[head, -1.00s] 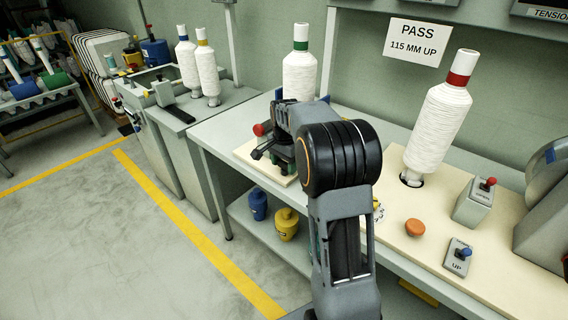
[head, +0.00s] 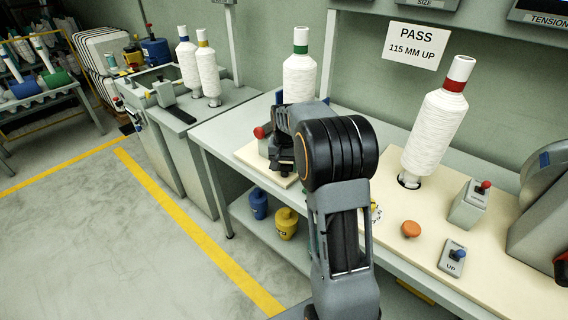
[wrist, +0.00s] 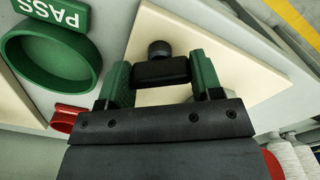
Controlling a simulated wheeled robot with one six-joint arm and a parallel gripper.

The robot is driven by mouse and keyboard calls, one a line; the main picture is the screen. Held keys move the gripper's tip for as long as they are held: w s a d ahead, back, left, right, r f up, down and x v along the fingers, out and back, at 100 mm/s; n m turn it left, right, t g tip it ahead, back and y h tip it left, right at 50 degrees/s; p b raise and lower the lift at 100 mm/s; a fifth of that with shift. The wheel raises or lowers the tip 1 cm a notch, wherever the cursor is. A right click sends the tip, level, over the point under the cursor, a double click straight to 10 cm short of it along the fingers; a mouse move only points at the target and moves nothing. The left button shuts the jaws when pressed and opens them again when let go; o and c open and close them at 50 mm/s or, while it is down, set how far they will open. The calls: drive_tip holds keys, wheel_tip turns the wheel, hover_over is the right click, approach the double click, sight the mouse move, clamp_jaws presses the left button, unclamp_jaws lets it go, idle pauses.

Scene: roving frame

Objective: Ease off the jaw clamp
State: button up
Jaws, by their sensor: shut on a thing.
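In the wrist view, my gripper (wrist: 160,82) is shut on a black block (wrist: 161,72), with a green-padded finger on each side of it. A dark round knob (wrist: 160,48) stands just beyond the block, over a pale board (wrist: 210,45). I take the block to be part of the jaw clamp, but cannot tell which part. In the head view, my gripper (head: 284,164) is small and dark above the pale board (head: 252,158) at the bench's left end. My own wrist hides much of this spot.
A red ball knob (head: 260,132) stands close left of my gripper. A green-banded spool (head: 299,77) is behind it. A red-banded spool (head: 437,120), an orange button (head: 411,229) and lever boxes (head: 470,204) stand to the right. A green ring (wrist: 48,60) shows in the wrist view.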

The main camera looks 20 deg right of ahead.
sight(285, 164)
drive_tip(key=n+p, duration=0.1)
drive_tip(key=n, duration=0.4)
drive_tip(key=shift+n, duration=0.3)
drive_tip(key=n+p, duration=0.1)
drive_tip(key=n, duration=0.3)
drive_tip(key=shift+n, duration=0.8)
drive_tip(key=o, duration=0.9)
drive_tip(key=shift+r, duration=0.1)
wheel_tip(285, 164, up, 14)
drive_tip(key=shift+f+p, duration=0.2)
drive_tip(key=shift+p, duration=0.1)
